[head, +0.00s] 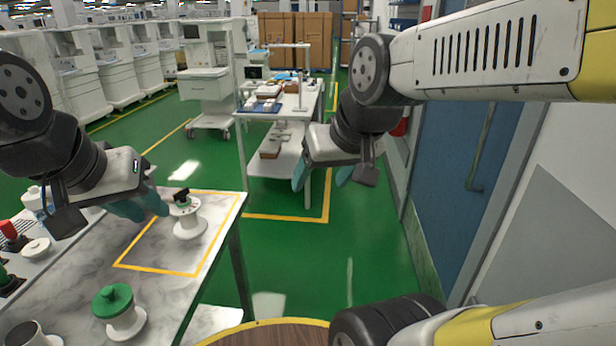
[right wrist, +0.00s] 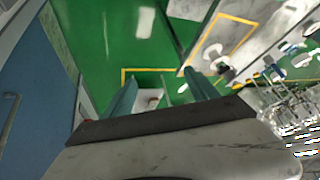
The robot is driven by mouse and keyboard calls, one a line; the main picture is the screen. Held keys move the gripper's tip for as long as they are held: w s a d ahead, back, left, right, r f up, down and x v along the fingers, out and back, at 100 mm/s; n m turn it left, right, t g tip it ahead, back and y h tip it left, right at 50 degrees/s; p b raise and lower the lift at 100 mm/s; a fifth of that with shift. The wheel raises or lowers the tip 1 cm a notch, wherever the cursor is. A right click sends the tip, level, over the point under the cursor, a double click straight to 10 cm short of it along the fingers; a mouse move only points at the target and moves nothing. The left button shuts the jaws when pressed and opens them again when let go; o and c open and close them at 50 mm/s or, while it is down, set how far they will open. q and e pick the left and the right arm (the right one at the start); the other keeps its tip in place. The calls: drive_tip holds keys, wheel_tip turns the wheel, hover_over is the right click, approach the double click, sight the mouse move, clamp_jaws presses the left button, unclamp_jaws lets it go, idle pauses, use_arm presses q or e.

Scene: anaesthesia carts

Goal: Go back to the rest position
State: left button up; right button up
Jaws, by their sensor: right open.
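My left gripper (head: 150,212) is over the marble-topped table (head: 75,262), beside a white spool-shaped part with a black top (head: 188,222). Its teal fingers overlap in the view, so its opening is unclear; I see nothing between them. My right gripper (head: 322,182) is open and empty above the green floor, right of the table. Its two teal fingers stand apart in the right wrist view (right wrist: 160,88). The black-topped part stands upright inside a yellow outline on the table.
A white spool with a green top (head: 118,312) stands at the table's front. A white cart (head: 283,160) with trays is ahead. A blue door (head: 450,150) and wall are close on the right. Green floor (head: 340,255) is free between table and door.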

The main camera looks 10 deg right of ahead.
drive_tip(key=shift+s+a+r, duration=0.1)
drive_tip(key=shift+s+a, duration=0.05)
drive_tip(key=shift+s, duration=0.6)
drive_tip(key=shift+s+a, duration=0.15)
drive_tip(key=shift+s, duration=0.55)
